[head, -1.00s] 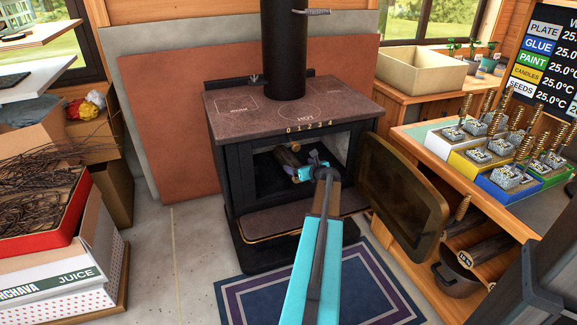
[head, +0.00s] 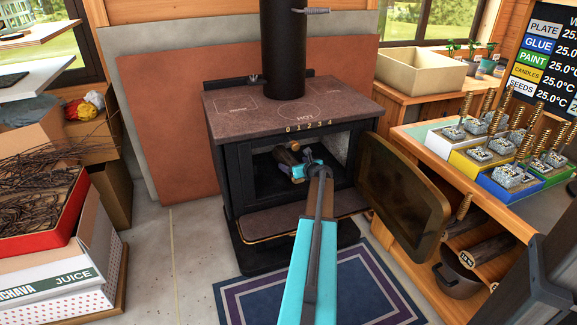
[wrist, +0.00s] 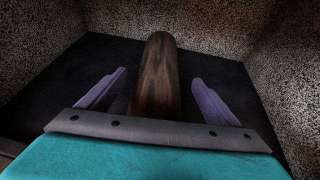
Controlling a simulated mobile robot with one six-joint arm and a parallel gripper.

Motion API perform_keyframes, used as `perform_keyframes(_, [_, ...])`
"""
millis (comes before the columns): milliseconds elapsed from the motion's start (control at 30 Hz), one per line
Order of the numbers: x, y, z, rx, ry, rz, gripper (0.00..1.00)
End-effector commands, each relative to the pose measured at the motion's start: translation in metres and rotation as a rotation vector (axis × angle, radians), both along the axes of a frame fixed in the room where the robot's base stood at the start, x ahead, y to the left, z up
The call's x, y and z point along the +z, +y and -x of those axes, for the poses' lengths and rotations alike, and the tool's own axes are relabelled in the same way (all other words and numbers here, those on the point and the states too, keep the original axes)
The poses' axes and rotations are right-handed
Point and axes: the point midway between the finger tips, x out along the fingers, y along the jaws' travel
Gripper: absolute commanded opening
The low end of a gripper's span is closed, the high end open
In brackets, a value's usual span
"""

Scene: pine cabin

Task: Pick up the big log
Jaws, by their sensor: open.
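A brown log (head: 286,157) lies inside the open black wood stove (head: 240,175). In the wrist view the log (wrist: 158,75) runs lengthwise away from me on the dark stove floor. My gripper (head: 303,163) is inside the stove opening at the near end of the log. In the wrist view its two purple-grey fingers stand wide apart, one on each side of the log, with a gap on both sides. The log's near end is hidden behind the gripper body. Another log (head: 490,247) lies on the shelf at the lower right.
The stove door (head: 403,195) hangs open to the right of my arm. Speckled walls (wrist: 285,60) enclose the firebox closely. A pot (head: 458,277) stands on the right shelf. Boxes and a red tray (head: 45,238) of twigs are at left. A rug (head: 330,290) lies in front.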

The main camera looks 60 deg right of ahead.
Motion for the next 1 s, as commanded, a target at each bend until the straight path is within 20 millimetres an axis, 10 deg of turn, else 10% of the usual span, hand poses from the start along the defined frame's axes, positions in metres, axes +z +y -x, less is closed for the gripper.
perform_keyframes(1000, [-0.016, -0.016, -0.034, 0.001, 0.000, 0.000, 0.85])
